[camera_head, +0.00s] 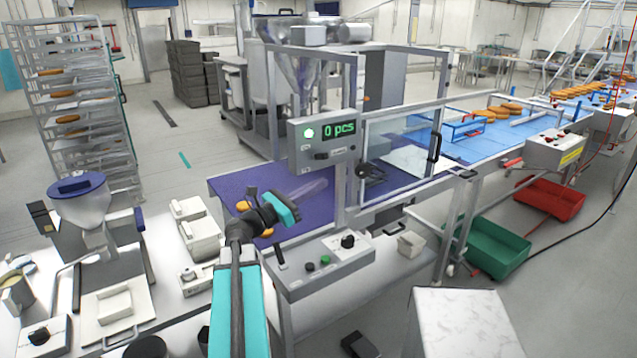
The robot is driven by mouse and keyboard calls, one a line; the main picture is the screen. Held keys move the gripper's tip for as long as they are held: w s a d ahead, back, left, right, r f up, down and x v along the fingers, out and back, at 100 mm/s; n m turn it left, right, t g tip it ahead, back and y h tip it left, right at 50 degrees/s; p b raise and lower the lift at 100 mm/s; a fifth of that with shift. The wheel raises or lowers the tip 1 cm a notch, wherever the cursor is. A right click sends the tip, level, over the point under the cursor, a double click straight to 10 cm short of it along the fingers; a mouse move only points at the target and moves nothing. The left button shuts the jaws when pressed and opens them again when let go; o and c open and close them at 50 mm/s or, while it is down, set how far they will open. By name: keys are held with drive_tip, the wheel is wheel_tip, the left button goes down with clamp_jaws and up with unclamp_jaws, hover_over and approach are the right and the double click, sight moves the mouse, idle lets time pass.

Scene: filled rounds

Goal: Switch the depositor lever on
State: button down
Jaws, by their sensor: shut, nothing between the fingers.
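A grey control box (320,268) stands at the front of the purple belt (225,187). A short black lever-like stick (279,253) rises from its left end, tilted. The box also carries a black knob (347,241) and a green button (325,260). I cannot tell for sure which of these is the depositor lever. My gripper (287,207) is shut and empty, above and beyond the box, over the belt. It appears apart from the stick. My wrist and arm hide part of the belt and the box's left side.
A display (322,139) reading "0 pcs" with a lit green light hangs on the metal frame, beside a clear guard door (400,145). Orange-brown rounds (243,206) lie near my wrist. A blue-rimmed hopper (78,195) stands left; a white block (465,325) stands front right.

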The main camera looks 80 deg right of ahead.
drive_tip(key=b+v, duration=0.2)
drive_tip(key=v, duration=0.6)
drive_tip(key=shift+a, duration=0.45)
drive_tip(key=shift+w+r, duration=0.1)
drive_tip(key=shift+w, duration=0.05)
